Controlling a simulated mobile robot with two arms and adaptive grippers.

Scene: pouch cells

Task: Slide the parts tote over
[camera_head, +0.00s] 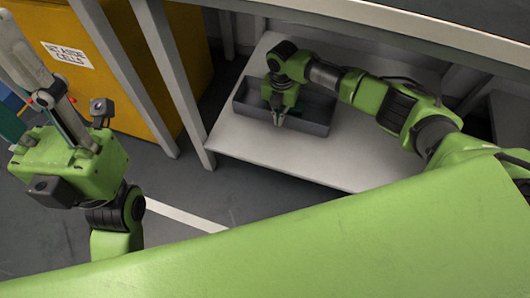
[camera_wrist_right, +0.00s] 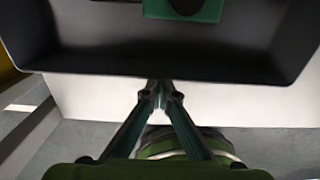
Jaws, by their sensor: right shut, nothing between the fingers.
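The parts tote (camera_head: 310,124), a dark grey open-topped box, sits on a pale low shelf under the bench. It also fills the top of the right wrist view (camera_wrist_right: 245,62), where a green part with a dark round face (camera_wrist_right: 205,10) lies inside it. My right gripper (camera_head: 278,119) points down at the tote's near wall, and its fingertips (camera_wrist_right: 160,92) are shut and empty close to that wall. I cannot tell whether they touch it. My left gripper (camera_head: 35,75) is at the far left, away from the tote, pointing up and left; its opening is unclear.
The pale shelf (camera_head: 255,148) has bare room in front of the tote and to its right. Grey bench legs (camera_head: 172,85) stand left of it. A yellow cabinet (camera_head: 115,95) with a white label is beyond them. The bench top (camera_head: 420,30) overhangs the shelf.

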